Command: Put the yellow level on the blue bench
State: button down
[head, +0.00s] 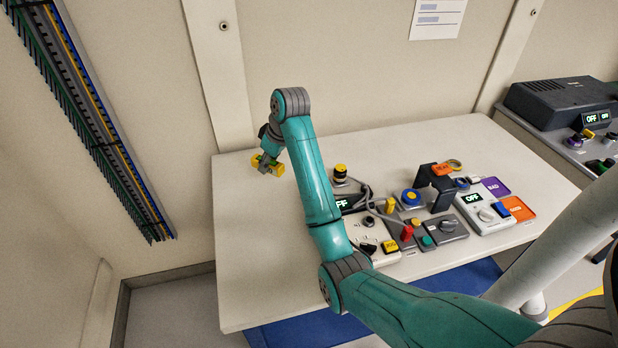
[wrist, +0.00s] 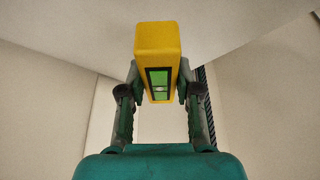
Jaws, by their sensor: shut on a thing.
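The yellow level (wrist: 158,40) is a yellow block with a green vial window. My gripper (wrist: 159,88) is shut on it, with one finger on each side. In the head view the level (head: 277,170) shows at the end of my arm, in my gripper (head: 268,160), over the far left corner of a pale-topped bench (head: 260,240). I cannot tell whether the level touches the top. Blue (head: 300,330) shows below the bench's front edge.
Control boxes, knobs and cables crowd the bench's middle and right, including a white box (head: 487,212) and a dark bracket (head: 437,185). The bench's left part is clear. A wall with a cable tray (head: 90,110) stands at left. Another bench with a dark device (head: 560,100) is at right.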

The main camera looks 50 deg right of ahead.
aim_at(269, 192)
notch_tip(269, 192, down, 10)
jog(key=shift+r, duration=0.1)
dwell(0.4)
jog(key=c, duration=0.8)
grip_release()
